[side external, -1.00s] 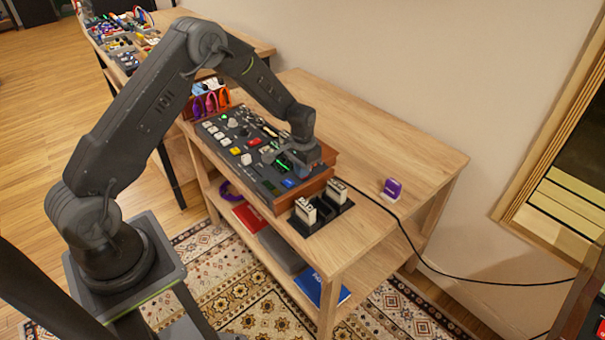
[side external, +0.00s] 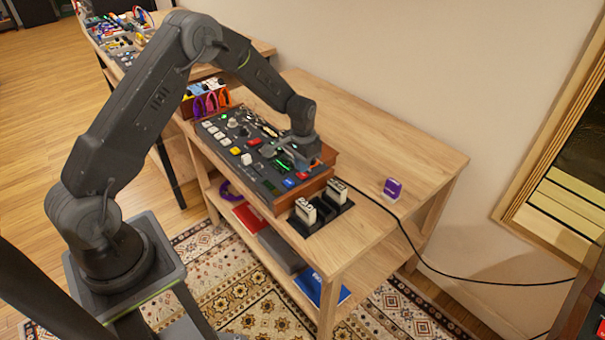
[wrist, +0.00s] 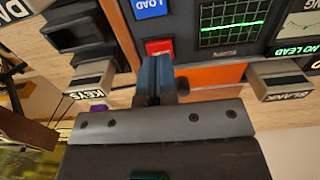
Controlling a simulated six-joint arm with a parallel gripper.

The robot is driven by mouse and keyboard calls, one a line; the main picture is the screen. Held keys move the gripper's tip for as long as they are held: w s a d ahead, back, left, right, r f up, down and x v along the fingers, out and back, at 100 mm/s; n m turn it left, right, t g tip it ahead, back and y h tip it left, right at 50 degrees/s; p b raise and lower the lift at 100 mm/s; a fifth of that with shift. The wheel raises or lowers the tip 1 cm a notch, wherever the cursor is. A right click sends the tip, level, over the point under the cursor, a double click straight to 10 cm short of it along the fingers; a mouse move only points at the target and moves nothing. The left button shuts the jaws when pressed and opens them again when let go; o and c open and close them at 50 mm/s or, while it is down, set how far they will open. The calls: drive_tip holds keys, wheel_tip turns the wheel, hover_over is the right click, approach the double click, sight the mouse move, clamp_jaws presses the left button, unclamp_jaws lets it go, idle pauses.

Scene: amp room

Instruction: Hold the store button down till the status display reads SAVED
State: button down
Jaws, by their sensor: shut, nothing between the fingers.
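The panel (side external: 262,182) has a blue button (side external: 289,183) and a red button (side external: 302,175) near its front end. My gripper (wrist: 155,68) is shut and empty. In the side view it is over the panel's front right (side external: 295,160), partly covering it. A display (wrist: 302,42) at the right edge of the wrist view reads NO LEAD. A green-trace screen (wrist: 235,22) lies beside the red button.
A black holder with white-labelled cartridges (side external: 305,211) stands before the panel; labels KEYS (wrist: 86,92) and BLANK (wrist: 284,94) show in the wrist view. A purple block (side external: 392,188) and a black cable (side external: 425,258) are to the right. The table's back right is clear.

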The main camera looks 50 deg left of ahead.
drive_tip(key=shift+r, duration=2.45)
drive_tip(key=s+d+r+t, duration=0.1)
drive_tip(key=s+d+r, duration=0.3)
drive_tip(key=r, duration=0.5)
drive_tip(key=s+d+r+t, duration=0.2)
drive_tip(key=s+r, duration=0.4)
drive_tip(key=r, duration=0.4)
drive_tip(key=s+d+r+t, duration=0.1)
drive_tip(key=s+d+r, duration=0.1)
drive_tip(key=s, duration=0.7)
drive_tip(key=s+d+r+t, duration=0.1)
drive_tip(key=s+d+r, duration=0.1)
drive_tip(key=s, duration=0.7)
drive_tip(key=shift+s+d+r+t, duration=0.25)
drive_tip(key=shift+d+t, duration=0.05)
drive_tip(key=shift+d, duration=0.2)
